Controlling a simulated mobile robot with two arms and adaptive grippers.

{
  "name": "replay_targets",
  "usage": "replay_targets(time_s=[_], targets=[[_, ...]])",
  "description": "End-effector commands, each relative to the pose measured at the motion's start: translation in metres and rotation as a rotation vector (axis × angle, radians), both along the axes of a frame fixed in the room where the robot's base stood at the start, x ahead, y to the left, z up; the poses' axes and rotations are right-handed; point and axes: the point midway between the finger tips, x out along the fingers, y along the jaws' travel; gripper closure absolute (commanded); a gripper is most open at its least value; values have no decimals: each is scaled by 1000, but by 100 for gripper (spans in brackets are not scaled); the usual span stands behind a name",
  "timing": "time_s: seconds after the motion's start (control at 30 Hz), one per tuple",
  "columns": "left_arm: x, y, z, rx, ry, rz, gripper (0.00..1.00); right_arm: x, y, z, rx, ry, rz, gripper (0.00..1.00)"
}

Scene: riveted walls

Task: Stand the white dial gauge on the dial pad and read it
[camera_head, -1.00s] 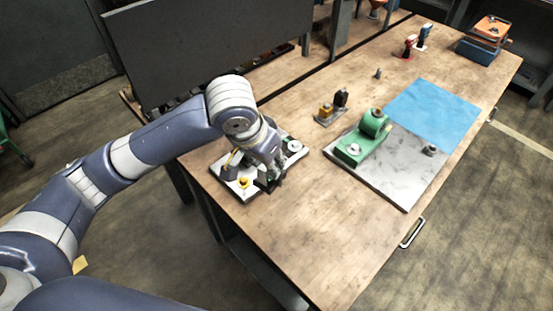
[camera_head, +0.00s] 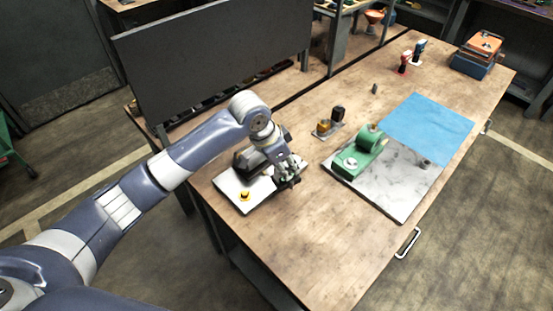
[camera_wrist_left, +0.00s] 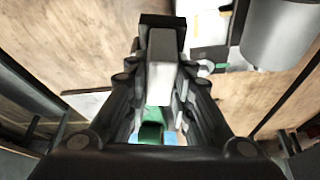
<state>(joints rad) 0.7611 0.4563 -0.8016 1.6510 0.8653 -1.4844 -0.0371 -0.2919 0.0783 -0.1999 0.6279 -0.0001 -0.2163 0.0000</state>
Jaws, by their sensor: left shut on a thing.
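My left gripper (camera_head: 289,181) is above the right side of the white board (camera_head: 233,194). In the left wrist view its fingers (camera_wrist_left: 160,95) are shut on a pale grey-white piece (camera_wrist_left: 162,72), which I take to be the white dial gauge. In the head view the gripper hides that piece, so I cannot tell its tilt or whether it touches the board. I cannot single out the dial pad. My right gripper is out of view.
A green device (camera_head: 366,145) with a white round top stands on a grey marbled plate (camera_head: 399,184). A blue mat (camera_head: 428,125) adjoins the plate. Small yellow and dark bottles (camera_head: 330,122) stand behind. A dark upright panel (camera_head: 215,62) borders the back. The wooden front stretch is clear.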

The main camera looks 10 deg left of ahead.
Motion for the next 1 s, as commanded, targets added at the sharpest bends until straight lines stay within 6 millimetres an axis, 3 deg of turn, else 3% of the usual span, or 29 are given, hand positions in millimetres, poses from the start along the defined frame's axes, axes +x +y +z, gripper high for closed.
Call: replay_targets(time_s=[0.1,0.3,0.67,1.0], targets=[[20,18,1,0,0,4,100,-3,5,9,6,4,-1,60],[37,32,-2,-1,-2,1,100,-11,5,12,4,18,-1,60],[37,34,-37,-1,-1,0,100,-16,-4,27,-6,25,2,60],[37,34,-41,-1,-2,-1,100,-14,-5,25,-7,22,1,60]])
